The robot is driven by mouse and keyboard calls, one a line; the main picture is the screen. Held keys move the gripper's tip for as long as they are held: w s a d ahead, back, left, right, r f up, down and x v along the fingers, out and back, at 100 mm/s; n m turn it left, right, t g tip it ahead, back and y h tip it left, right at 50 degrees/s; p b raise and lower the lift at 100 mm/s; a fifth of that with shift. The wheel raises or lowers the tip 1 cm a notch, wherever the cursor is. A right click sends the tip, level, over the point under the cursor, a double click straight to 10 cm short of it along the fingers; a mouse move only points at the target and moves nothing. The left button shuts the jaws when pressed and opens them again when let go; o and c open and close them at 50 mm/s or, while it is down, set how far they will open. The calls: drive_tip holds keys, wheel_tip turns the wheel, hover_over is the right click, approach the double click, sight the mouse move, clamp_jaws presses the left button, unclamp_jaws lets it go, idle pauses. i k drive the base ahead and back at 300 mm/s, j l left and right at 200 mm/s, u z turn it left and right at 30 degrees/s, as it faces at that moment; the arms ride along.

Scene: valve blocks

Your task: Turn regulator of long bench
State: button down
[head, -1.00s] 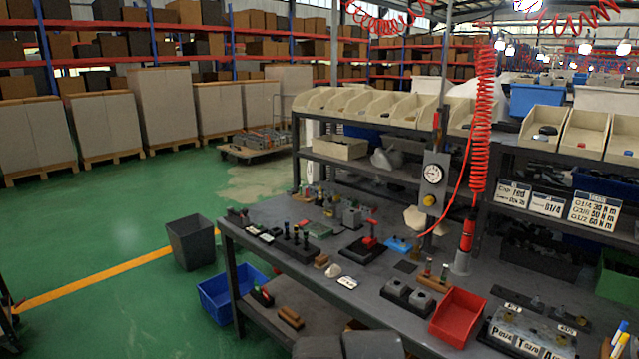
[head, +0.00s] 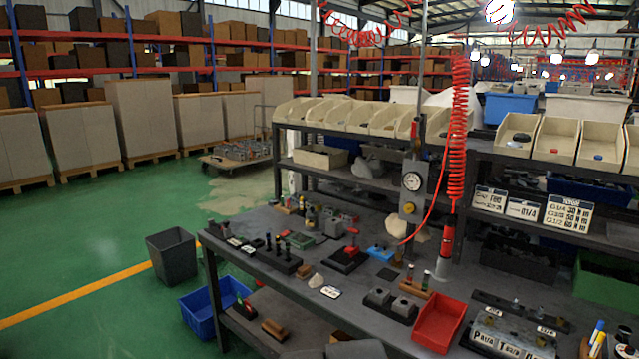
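The long bench (head: 262,212) runs from the left middle to the lower right, with a dark grey top. A grey upright plate rises from it near the centre. It bears a regulator, with a round white-faced gauge (head: 412,181) above a small yellow knob (head: 409,208). The knob faces me and nothing covers it. A red coiled hose (head: 459,110) hangs just right of the plate, and a thin red hose passes close to it. My gripper is not clearly in view. Dark grey shapes at the bottom edge may be part of my body.
A red tray (head: 439,322), grey blocks (head: 391,304) and a labelled valve block (head: 510,335) stand on the front of the bench. Beige bins (head: 345,115) line the shelf behind. A grey bin (head: 172,256) and blue crate (head: 213,302) stand at its left end. Green floor is clear at left.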

sight(409, 209)
drive_tip(key=i+l, duration=0.2)
drive_tip(key=i, duration=0.2)
drive_tip(key=i+l+u, duration=0.15)
drive_tip(key=i, duration=0.3)
drive_tip(key=i+l, duration=0.3)
drive_tip(key=i+u, duration=0.05)
drive_tip(key=i, duration=0.05)
